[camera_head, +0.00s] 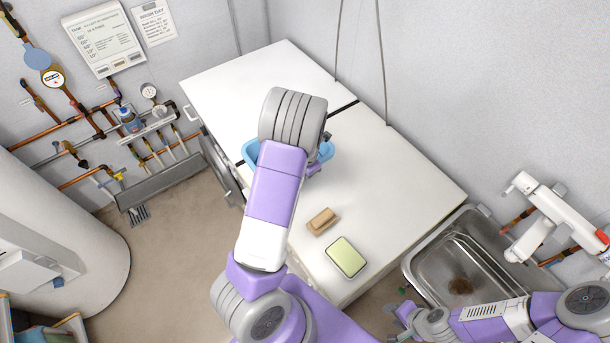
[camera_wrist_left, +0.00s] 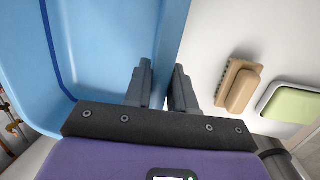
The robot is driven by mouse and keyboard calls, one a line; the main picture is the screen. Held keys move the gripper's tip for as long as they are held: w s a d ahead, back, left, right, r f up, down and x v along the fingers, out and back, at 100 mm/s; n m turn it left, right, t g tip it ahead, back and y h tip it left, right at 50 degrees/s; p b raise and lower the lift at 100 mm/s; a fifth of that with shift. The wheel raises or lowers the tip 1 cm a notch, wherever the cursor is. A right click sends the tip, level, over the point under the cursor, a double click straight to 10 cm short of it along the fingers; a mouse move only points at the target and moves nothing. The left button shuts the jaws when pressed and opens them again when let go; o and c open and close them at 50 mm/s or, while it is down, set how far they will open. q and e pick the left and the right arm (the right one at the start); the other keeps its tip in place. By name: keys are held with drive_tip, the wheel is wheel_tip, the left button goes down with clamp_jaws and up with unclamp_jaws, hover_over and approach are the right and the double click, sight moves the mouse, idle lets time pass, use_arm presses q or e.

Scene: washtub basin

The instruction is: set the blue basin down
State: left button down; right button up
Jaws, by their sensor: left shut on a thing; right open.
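The blue basin (camera_head: 250,152) is over the white worktop (camera_head: 390,180) in the head view, mostly hidden behind my left arm. In the left wrist view the basin (camera_wrist_left: 110,45) fills the upper left, with a dark blue line inside. My left gripper (camera_wrist_left: 163,82) is shut on the basin's wall, one finger on each side. I cannot tell whether the basin's bottom touches the worktop. My right gripper (camera_head: 402,316) is open and low at the right in the head view, beside the sink's near left corner and apart from the basin.
A brown brush (camera_head: 322,221) and a green soap-like block in a pale dish (camera_head: 346,257) lie on the near part of the worktop. A metal sink (camera_head: 455,262) is at the right. Pipes and gauges line the left wall. The worktop's right part is clear.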

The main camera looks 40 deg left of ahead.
use_arm(q)
drive_tip(key=shift+w+f, duration=0.15)
drive_tip(key=shift+f, duration=2)
drive_tip(key=c, duration=1.4)
unclamp_jaws()
drive_tip(key=shift+f, duration=0.15)
drive_tip(key=o, duration=0.5)
drive_tip(key=shift+c, duration=0.2)
drive_tip(key=shift+d+r, duration=0.1)
drive_tip(key=shift+r, duration=0.45)
wheel_tip(320, 180, up, 11)
drive_tip(key=s+d+p, duration=0.1)
drive_tip(key=s, duration=0.1)
drive_tip(key=shift+d, duration=0.2)
